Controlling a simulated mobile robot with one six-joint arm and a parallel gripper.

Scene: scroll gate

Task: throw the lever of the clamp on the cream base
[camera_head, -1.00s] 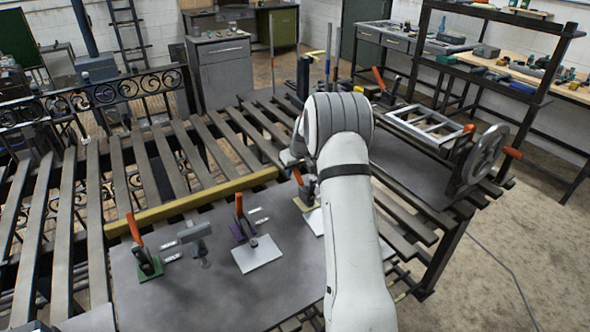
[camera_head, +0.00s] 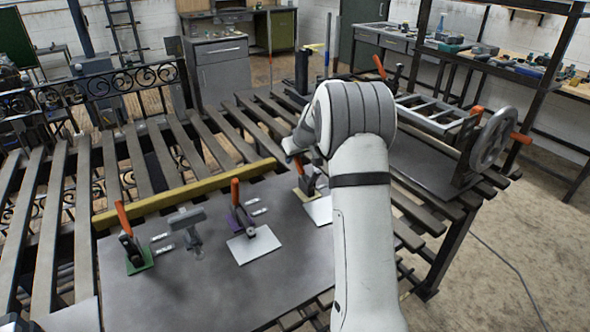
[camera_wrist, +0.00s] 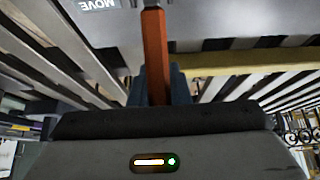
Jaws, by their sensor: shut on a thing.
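The clamp on the cream base (camera_head: 302,196) stands at the right end of a row of clamps on the grey plate, partly hidden by my arm. Its orange lever (camera_head: 299,166) shows just left of my arm, roughly upright. In the wrist view an orange lever (camera_wrist: 155,55) runs between the fingers of my gripper (camera_wrist: 156,86). The gripper is shut on it. In the head view the fingers are mostly hidden behind my own wrist and arm.
A purple-based clamp (camera_head: 235,192) and a green-based clamp (camera_head: 124,220) with orange levers stand to the left. A grey T-shaped piece (camera_head: 188,218) stands between them. A yellow bar (camera_head: 185,195) lies behind the row. A handwheel (camera_head: 493,138) stands at the right.

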